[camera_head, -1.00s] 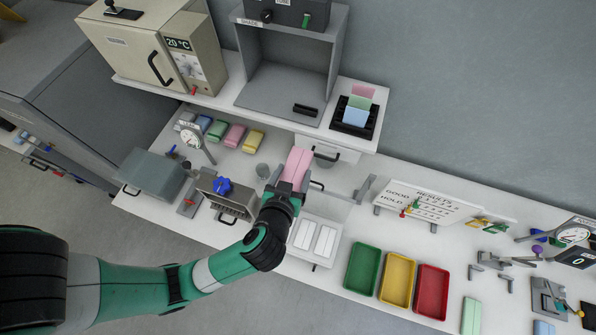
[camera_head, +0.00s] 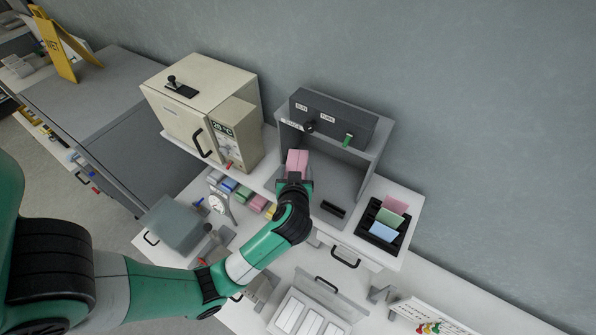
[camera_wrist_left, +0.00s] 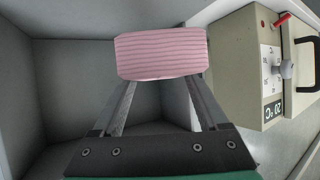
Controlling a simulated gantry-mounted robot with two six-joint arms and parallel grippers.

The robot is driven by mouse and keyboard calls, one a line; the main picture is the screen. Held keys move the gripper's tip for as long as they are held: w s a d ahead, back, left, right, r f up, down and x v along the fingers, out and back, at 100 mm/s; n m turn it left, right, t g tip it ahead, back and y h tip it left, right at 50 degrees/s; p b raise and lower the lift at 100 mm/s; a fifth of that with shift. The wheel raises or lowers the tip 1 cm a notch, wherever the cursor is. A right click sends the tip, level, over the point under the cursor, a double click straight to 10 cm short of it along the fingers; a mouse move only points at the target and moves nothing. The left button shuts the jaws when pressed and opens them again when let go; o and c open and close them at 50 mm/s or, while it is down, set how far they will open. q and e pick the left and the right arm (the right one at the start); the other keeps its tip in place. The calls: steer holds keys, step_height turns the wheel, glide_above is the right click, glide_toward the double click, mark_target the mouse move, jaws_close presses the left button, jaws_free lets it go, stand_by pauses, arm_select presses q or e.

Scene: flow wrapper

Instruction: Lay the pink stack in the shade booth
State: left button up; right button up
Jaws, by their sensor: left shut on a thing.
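The pink stack (camera_head: 297,161) is held in my left gripper (camera_head: 294,180), at the open front of the shade booth (camera_head: 361,160). In the left wrist view the pink stack (camera_wrist_left: 161,54) shows its ridged layers between the two fingertips (camera_wrist_left: 160,72), with the grey booth walls (camera_wrist_left: 84,60) around and behind it. I cannot tell whether the stack touches the booth floor. The booth is a grey open-fronted box with a dark control unit (camera_head: 333,118) on top. My right gripper is not in view.
A beige oven-like cabinet (camera_head: 205,120) stands left of the booth. A dark block (camera_head: 333,209) lies near the booth's front edge. A black rack (camera_head: 384,226) with coloured cards stands to the right. Several coloured stacks (camera_head: 243,194) lie on the bench below.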

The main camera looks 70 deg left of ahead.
arm_select(q)
steer(key=shift+f, duration=3.2)
steer(key=shift+f, duration=0.5)
steer(key=o, duration=1.4)
steer(key=shift+c, duration=0.2)
steer(key=v, duration=1.1)
steer(key=shift+s+d, duration=0.2)
steer(key=shift+d, duration=0.05)
steer(key=shift+r, duration=0.1)
